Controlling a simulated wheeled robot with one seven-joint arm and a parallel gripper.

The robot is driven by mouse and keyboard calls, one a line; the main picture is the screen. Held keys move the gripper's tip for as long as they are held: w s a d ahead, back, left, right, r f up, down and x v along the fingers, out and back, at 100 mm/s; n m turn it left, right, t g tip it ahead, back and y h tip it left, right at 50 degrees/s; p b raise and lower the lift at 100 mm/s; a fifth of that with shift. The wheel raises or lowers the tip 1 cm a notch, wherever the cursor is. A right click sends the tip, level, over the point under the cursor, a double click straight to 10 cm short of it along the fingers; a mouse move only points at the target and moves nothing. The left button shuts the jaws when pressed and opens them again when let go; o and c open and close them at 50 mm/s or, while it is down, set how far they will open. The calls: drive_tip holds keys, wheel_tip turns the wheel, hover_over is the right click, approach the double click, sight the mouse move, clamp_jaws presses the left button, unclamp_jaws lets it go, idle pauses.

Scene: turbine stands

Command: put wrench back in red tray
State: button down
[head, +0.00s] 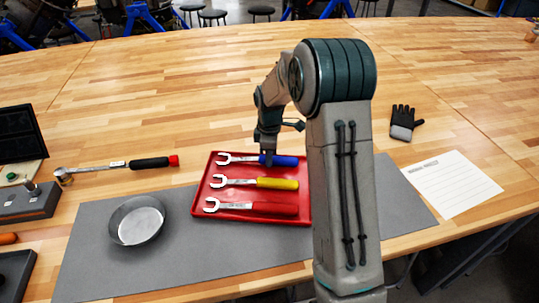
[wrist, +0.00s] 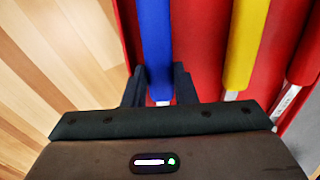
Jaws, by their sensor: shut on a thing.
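The red tray (head: 202,201) lies on the grey mat in the middle of the table. Three wrenches lie side by side in it: a blue-handled wrench (head: 236,158) at the back, a yellow-handled wrench (head: 277,183) in the middle and a red-handled wrench (head: 272,208) at the front. My gripper (head: 267,161) is down at the back of the tray, around the blue handle. In the wrist view my gripper (wrist: 160,88) is shut on the blue handle (wrist: 155,40). The yellow handle (wrist: 246,40) is beside it, apart from the fingers. My arm hides the tray's right end.
A round metal dish (head: 137,221) stands on the grey mat (head: 95,262) left of the tray. A ratchet (head: 150,163) lies further left. A glove (head: 405,122) and a paper sheet (head: 452,183) lie at the right. The table behind the tray is clear.

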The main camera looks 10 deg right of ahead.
drive_tip(key=shift+f, duration=0.25)
drive_tip(key=c, duration=1.1)
unclamp_jaws()
drive_tip(key=shift+o, duration=0.7)
drive_tip(key=shift+w+r, duration=0.1)
drive_tip(key=shift+r, duration=0.05)
drive_tip(key=shift+c, duration=0.4)
drive_tip(key=shift+w+r+p, duration=0.1)
drive_tip(key=shift+r+p, duration=0.3)
drive_tip(key=shift+r, duration=0.35)
drive_tip(key=shift+o, duration=0.6)
drive_tip(key=shift+d+r+p, duration=0.1)
drive_tip(key=shift+r+p, duration=0.35)
drive_tip(key=shift+r, duration=0.25)
drive_tip(key=shift+r+p, duration=1.25)
drive_tip(key=shift+r, duration=0.65)
drive_tip(key=shift+s, duration=0.2)
